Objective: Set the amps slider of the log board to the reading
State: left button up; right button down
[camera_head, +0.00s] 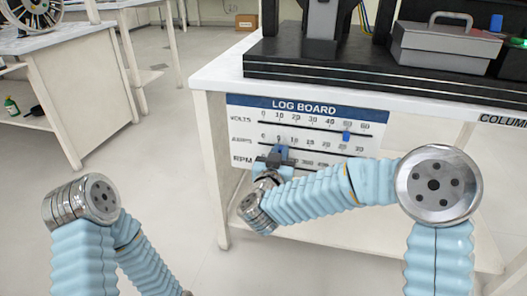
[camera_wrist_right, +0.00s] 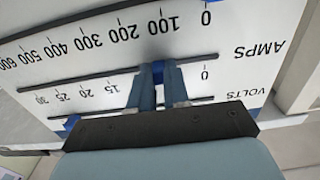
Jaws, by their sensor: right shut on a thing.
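The log board (camera_head: 320,116) hangs on the front of the white bench, with VOLTS, AMPS and RPM rows. The blue amps slider (camera_head: 282,149) is on the middle rail, near the second number from the left. My right gripper (camera_head: 270,160) is shut on it. In the right wrist view the board is upside down; the slider's blue knob (camera_wrist_right: 158,74) sits between the fingers (camera_wrist_right: 157,88), between the 0 and 15 marks. The fingers hide the numbers there. The volts slider (camera_head: 346,136) is on the top rail, far right. My left gripper is out of view.
The bench top (camera_head: 222,72) carries a black platform (camera_head: 330,72) and a grey toolbox (camera_head: 445,45). A white bench (camera_head: 75,70) stands at the far left. The floor between the benches is clear. My right forearm crosses the board's lower right. No separate reading is legible.

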aim_at(294, 147)
jog(key=d, duration=0.3)
jog(key=shift+s, duration=0.4)
jog(key=c, duration=1.1)
grip_release()
jog(key=v, duration=1.4)
jog(key=shift+w, duration=0.1)
jog(key=d+f+n+g+y+p, duration=0.25)
jog(key=f+g+y+p, duration=0.55)
jog(key=f, duration=1.2)
jog(key=s+d+f+g+p, duration=0.1)
jog(key=s+f+g, duration=0.2)
jog(key=s, duration=0.2)
jog(key=s+d+f+m+g+p, duration=0.1)
jog(key=s+d+f+g, duration=0.1)
jog(key=s, duration=0.3)
jog(key=s+d+f+g+p, duration=0.1)
jog(key=s+f+g+p, duration=0.1)
jog(key=s+f+g, duration=0.1)
jog(key=shift+s+d+f+g+y, duration=0.2)
jog(key=shift+s+f, duration=0.15)
jog(key=shift+s, duration=0.15)
jog(key=shift+s+d+f+g+y, duration=0.1)
jog(key=shift+s+d+f+y, duration=0.1)
jog(key=shift+s+f, duration=0.25)
